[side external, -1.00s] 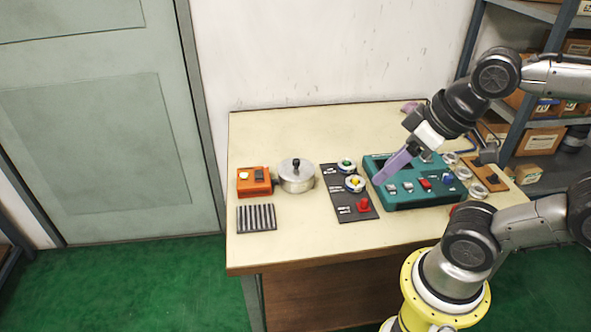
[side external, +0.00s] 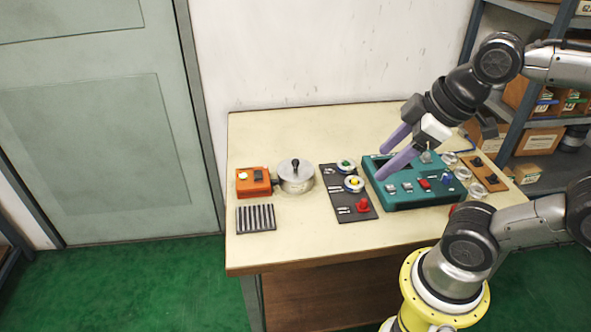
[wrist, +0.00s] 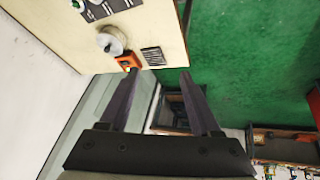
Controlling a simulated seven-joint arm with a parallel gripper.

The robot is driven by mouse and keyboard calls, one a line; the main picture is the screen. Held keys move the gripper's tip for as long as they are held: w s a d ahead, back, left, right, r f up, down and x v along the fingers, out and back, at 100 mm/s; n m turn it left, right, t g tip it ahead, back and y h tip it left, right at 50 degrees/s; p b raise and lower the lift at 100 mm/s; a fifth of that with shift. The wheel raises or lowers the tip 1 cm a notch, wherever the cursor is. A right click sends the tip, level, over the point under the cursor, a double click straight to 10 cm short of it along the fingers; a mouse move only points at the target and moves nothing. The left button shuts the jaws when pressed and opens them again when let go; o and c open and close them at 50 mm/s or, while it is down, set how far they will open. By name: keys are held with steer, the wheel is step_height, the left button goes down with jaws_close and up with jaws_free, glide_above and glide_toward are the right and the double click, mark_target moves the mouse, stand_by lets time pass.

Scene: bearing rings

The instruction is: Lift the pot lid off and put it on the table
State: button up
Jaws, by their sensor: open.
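The silver pot (side external: 297,183) stands on the table (side external: 300,241) left of centre. Its lid (side external: 290,169) sits on top, with a dark knob in the middle. The pot and lid also show near the top left of the wrist view (wrist: 112,42). My gripper (side external: 383,166) is open, its two purple fingers apart with nothing between them. It is above the teal panel, well to the right of the pot. In the wrist view the fingers (wrist: 160,75) point toward the table edge, beyond the pot.
An orange box (side external: 254,182) stands close against the pot's left side. A ribbed dark block (side external: 256,217) lies in front of it. A dark button board (side external: 349,193) and a teal control panel (side external: 412,184) are to the right. Bare table lies in front and behind.

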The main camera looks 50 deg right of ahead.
steer(key=w+r+n, duration=0.4)
steer(key=r+n, duration=0.1)
steer(key=n+g, duration=0.6)
steer(key=n, duration=0.3)
glide_above(295, 160)
steer(key=f, duration=2.2)
steer(key=shift+d+f, duration=0.3)
steer(key=shift+f, duration=0.05)
steer(key=shift+s+a+f, duration=0.1)
steer(key=shift+a+f, duration=0.1)
steer(key=shift+f, duration=1.25)
steer(key=shift+s+a+f, duration=0.1)
steer(key=shift+a+f, duration=0.05)
steer(key=shift+f, duration=1.3)
steer(key=shift+w, duration=0.1)
